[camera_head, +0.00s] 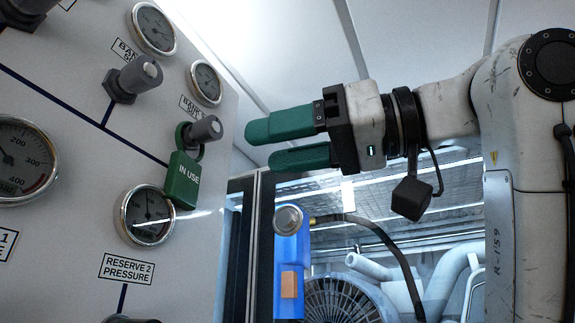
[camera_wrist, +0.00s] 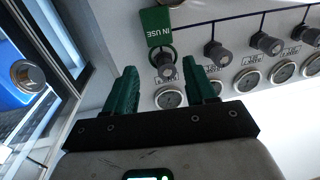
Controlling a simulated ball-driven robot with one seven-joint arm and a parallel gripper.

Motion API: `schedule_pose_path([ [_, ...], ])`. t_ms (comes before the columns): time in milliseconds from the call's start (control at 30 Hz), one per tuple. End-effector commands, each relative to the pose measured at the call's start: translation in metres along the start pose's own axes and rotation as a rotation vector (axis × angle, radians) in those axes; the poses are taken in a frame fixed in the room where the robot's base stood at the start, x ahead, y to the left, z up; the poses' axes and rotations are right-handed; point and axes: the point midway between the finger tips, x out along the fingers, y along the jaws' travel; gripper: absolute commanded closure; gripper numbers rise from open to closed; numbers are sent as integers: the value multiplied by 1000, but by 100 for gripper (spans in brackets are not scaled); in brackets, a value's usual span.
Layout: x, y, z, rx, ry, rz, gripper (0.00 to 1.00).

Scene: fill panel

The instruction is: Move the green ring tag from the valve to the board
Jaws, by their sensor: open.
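The green ring tag (camera_head: 182,181), marked IN USE, hangs by its ring around a grey valve knob (camera_head: 206,130) on the panel at the left. In the wrist view the tag (camera_wrist: 156,24) and the knob (camera_wrist: 165,68) show beyond the gap between my fingers. My gripper (camera_head: 259,146) has two green fingers, is open and empty, and points at the panel from the right, apart from the tag. In the wrist view my gripper (camera_wrist: 165,85) spans the width around the knob. I cannot make out the board in either view.
The panel (camera_head: 75,140) carries several gauges, such as the reserve 2 gauge (camera_head: 146,216) just below the tag, and another valve knob (camera_head: 134,79) to the upper left. A blue object (camera_head: 290,262) with a round metal cap stands below my gripper by the dark frame.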

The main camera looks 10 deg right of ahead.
Motion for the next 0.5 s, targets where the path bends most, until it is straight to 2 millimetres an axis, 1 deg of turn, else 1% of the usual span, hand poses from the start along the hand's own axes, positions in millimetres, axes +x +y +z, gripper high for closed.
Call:
schedule_pose_path([
  [167,21,0,-2,2,-3,-2,45],
  [500,79,1,-1,3,-3,-2,45],
])
